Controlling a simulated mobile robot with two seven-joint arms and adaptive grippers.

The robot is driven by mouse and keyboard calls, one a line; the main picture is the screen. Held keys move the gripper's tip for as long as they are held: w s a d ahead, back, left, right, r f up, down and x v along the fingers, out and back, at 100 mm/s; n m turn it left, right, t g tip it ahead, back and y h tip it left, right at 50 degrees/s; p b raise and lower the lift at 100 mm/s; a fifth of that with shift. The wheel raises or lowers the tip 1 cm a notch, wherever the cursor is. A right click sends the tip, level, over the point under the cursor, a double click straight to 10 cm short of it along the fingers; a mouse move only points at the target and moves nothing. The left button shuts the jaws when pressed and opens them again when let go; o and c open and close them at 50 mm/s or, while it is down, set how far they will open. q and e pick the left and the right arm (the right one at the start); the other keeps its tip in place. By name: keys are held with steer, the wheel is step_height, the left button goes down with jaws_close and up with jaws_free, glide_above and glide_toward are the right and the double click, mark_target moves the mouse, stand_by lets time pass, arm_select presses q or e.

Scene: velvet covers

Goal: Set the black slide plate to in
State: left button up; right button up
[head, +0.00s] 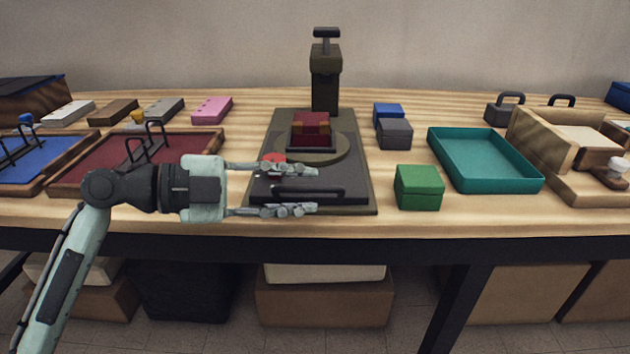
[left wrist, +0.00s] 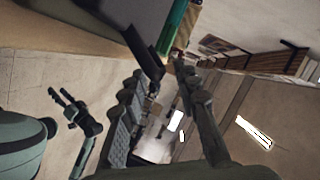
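The black slide plate (head: 355,199) lies at the front of the dark base of a press (head: 325,75), with a bar handle (head: 325,190) along its front. My left gripper (head: 316,190) reaches in from the left, open, one finger on each side of the handle in the head view. I cannot tell its height above the handle. A red and tan block (head: 310,128) sits on the round part behind the plate. A red spot (head: 274,157) shows partly behind the upper finger. In the left wrist view my right gripper (left wrist: 58,92) appears with its fingers apart, holding nothing visible.
A green box (head: 419,187) stands just right of the base, with grey (head: 394,134) and blue (head: 389,112) boxes behind it. A teal tray (head: 535,184) lies further right. A dark red tray (head: 75,180) with a handle lies left, close behind my left arm.

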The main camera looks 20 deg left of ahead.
arm_select(q)
steer(key=shift+x, duration=1.45)
arm_select(e)
steer(key=shift+x, duration=0.85)
arm_select(q)
steer(key=shift+c, duration=0.6)
arm_select(e)
steer(key=shift+s+a, duration=0.1)
steer(key=shift+a, duration=0.05)
arm_select(q)
jaws_close()
